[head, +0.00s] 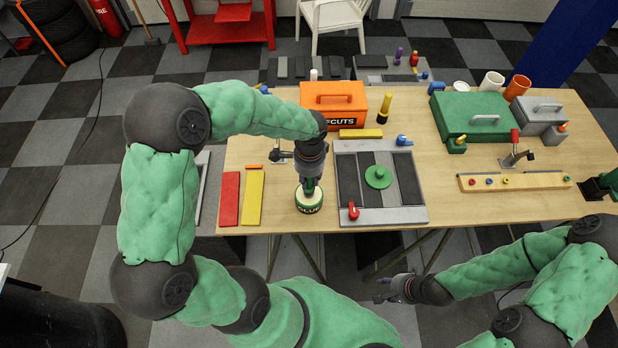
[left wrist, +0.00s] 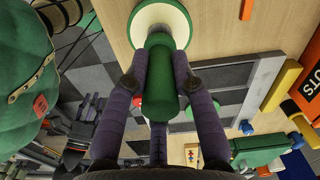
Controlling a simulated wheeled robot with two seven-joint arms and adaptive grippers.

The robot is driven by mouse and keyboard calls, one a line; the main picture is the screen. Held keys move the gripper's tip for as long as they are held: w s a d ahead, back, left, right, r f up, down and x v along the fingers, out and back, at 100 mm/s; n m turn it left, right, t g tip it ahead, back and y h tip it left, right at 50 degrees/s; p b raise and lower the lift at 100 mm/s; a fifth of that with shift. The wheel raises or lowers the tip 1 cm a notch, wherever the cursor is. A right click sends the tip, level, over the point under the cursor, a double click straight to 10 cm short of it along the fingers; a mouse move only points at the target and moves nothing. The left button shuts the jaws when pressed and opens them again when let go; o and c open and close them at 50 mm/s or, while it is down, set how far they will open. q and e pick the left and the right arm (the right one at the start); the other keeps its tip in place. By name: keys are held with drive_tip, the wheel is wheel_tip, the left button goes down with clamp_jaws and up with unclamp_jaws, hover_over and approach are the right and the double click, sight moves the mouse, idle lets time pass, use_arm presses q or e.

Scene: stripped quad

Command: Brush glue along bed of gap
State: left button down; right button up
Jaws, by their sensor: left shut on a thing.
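My left gripper (head: 309,184) points down over the glue pot (head: 309,207), a round green pot with a pale top and a "GLUE" label. In the left wrist view the gripper (left wrist: 160,75) is shut on a green handle (left wrist: 162,85), likely the brush's. The handle's far end meets the pale top of the pot (left wrist: 150,18); bristles are hidden. Right of the pot lies a grey framed board (head: 344,217) with dark strips (head: 352,180), a green round knob (head: 378,176) and a red clamp (head: 353,211). My right gripper (head: 383,289) hangs off the table's front; its fingers are unclear.
Red (head: 230,198) and yellow (head: 253,198) strips lie left of the pot. An orange box (head: 333,101) stands behind the board, a green case (head: 485,118) at the back right. A wooden rail (head: 515,181) lies on the right. Bare tabletop (head: 450,205) separates board and rail.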

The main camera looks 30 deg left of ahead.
idle(0.5)
use_arm(q)
drive_tip(key=shift+r+p, duration=2.65)
drive_tip(key=shift+r, duration=0.85)
